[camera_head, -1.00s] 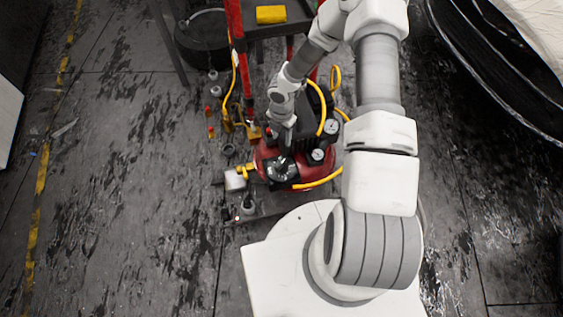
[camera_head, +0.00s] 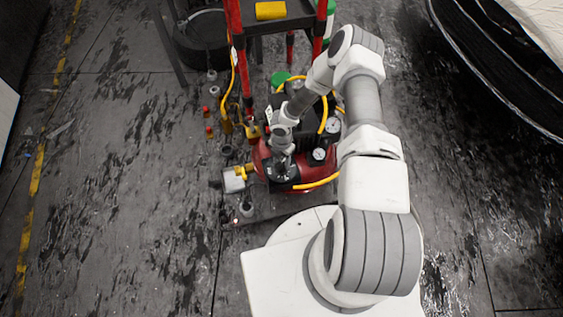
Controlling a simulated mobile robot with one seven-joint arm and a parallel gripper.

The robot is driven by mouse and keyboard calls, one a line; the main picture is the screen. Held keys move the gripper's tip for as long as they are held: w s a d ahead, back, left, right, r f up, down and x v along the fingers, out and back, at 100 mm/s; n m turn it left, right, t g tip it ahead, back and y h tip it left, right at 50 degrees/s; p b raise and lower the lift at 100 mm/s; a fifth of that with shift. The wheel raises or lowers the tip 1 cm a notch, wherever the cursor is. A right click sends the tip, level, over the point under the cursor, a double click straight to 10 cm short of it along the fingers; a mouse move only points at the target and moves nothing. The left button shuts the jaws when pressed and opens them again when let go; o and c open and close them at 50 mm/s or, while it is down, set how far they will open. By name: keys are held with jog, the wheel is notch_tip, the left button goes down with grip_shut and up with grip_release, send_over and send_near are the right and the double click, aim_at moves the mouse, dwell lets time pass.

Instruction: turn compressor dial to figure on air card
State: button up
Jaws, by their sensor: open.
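The red compressor (camera_head: 262,157) stands on the floor in the middle of the view, partly covered by my arm. Its round black dial (camera_head: 283,176) with pale markings faces up at the front. My gripper (camera_head: 283,163) is open and points down right over the dial. Its fingertips are small and dark, so I cannot tell whether they touch the dial. Two white-faced gauges sit to the right, one upper (camera_head: 332,125) and one lower (camera_head: 319,154). I cannot pick out the air card or read the dial's setting.
A red-legged stand (camera_head: 234,45) rises behind the compressor, with a yellow block (camera_head: 270,11) on its dark top. A yellow hose (camera_head: 317,181) curves around the compressor. Small fittings (camera_head: 209,131) and a dark round tub (camera_head: 203,40) lie to the left. Floor farther left is open.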

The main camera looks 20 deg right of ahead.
jog(key=shift+f, duration=0.25)
grip_shut()
jog(key=shift+m, duration=0.3)
jog(key=m+b, duration=0.3)
jog(key=m, duration=0.2)
jog(key=m+b, duration=0.2)
jog(key=m, duration=0.4)
jog(key=shift+s, duration=0.1)
dwell(0.4)
dwell(0.5)
